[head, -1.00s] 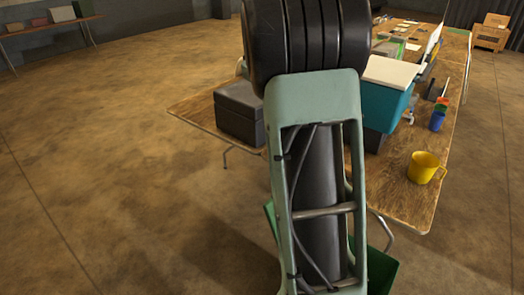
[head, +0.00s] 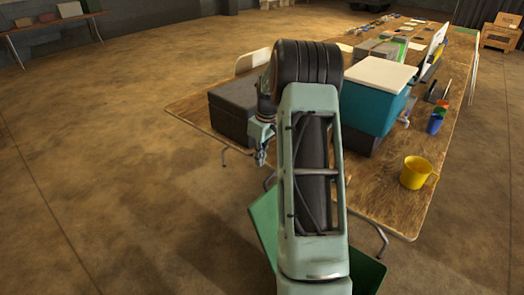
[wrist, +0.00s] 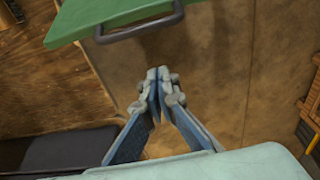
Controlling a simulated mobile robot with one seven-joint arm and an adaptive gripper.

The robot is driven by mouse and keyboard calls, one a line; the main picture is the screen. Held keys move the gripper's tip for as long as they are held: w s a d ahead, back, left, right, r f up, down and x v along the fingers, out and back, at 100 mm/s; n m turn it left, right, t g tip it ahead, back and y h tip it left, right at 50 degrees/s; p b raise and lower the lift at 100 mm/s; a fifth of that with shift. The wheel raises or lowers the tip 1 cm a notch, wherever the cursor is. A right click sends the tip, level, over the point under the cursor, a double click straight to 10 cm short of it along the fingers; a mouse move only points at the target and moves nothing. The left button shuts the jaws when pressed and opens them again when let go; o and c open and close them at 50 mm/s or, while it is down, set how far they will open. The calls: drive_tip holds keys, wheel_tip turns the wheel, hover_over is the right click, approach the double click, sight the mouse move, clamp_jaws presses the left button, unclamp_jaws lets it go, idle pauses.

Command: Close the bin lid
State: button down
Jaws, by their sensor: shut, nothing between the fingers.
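The green bin stands on the floor at the near end of the table, mostly hidden behind my arm in the head view. A green panel, seemingly its lid (head: 264,222), slants at the left of my arm, and more of the green bin (head: 367,274) shows at the right. In the wrist view the green lid (wrist: 110,15) crosses the top, with a dark bar handle (wrist: 140,31) along its edge. My gripper (head: 261,160) hangs beside the table's left edge. Its fingers (wrist: 159,76) are together and empty, apart from the handle in the picture.
The wooden table (head: 405,200) holds a dark grey box (head: 233,112) near my gripper, a teal cooler with a white lid (head: 375,100), a yellow mug (head: 416,172) and a blue cup (head: 435,123). The floor at left is open.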

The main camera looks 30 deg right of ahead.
drive_tip(key=s+f, duration=0.1)
drive_tip(key=s+d+f+p, duration=0.1)
drive_tip(key=s+f, duration=0.1)
drive_tip(key=shift+s+d+f, duration=0.1)
drive_tip(key=shift+s, duration=0.15)
idle(0.5)
